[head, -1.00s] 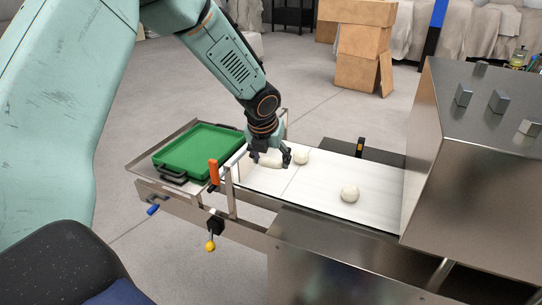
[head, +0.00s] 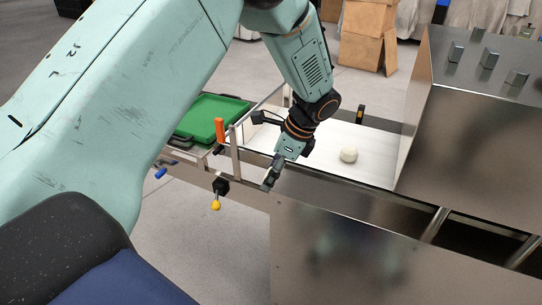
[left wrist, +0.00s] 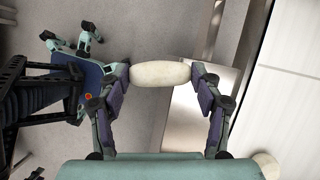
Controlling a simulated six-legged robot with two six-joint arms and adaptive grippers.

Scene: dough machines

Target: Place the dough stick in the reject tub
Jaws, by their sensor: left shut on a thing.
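My left gripper (head: 268,182) is over the near edge of the conveyor, pointing down. In the left wrist view its two fingers (left wrist: 160,82) are shut on the ends of the dough stick (left wrist: 160,74), a smooth, pale, rounded roll lying crosswise between them. In the head view the dough stick is hidden by the gripper. My right gripper is not in view.
A round dough ball (head: 348,155) sits on the white belt (head: 375,160) beside the steel machine (head: 470,120). Grey floor is open in front on the left.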

